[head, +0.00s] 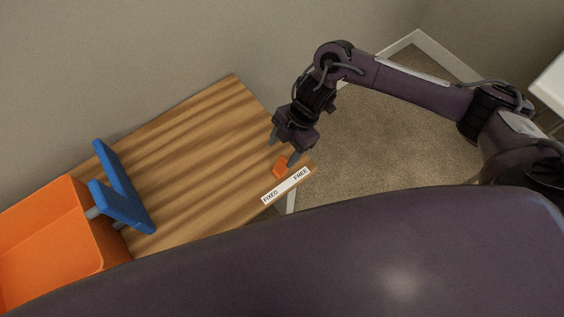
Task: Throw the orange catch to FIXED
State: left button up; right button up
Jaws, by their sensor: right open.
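The orange catch (280,168) is a small block on the right end of the wooden table, just behind a white label strip (286,186). The strip reads FIXED at its left end and FREE at its right end. The catch stands near the middle of the strip; its exact setting is hard to tell. My right gripper (282,151) is open and points down at the catch, with one finger behind it and the other close to its right side. Whether a finger touches the catch I cannot tell. My left gripper is out of view.
A wooden table (200,140) stands against the wall. A blue bracket-like piece (122,195) stands at its left end, beside a large orange bin (85,215). The table's middle is clear. Carpet (375,145) lies right of the table. A white surface (550,88) shows at the far right.

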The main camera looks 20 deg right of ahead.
aim_at(284, 160)
jog(key=shift+d, duration=0.9)
jog(key=shift+s+d+f+g, duration=0.1)
jog(key=shift+f+g, duration=0.05)
jog(key=shift+g, duration=0.15)
jog(key=x, duration=0.7)
jog(key=shift+f+b, duration=0.2)
jog(key=shift+b, duration=0.15)
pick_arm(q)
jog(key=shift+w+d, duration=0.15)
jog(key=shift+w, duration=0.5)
pick_arm(e)
jog(key=c, duration=1)
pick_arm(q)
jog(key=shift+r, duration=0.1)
pick_arm(e)
jog(key=shift+r, duration=0.1)
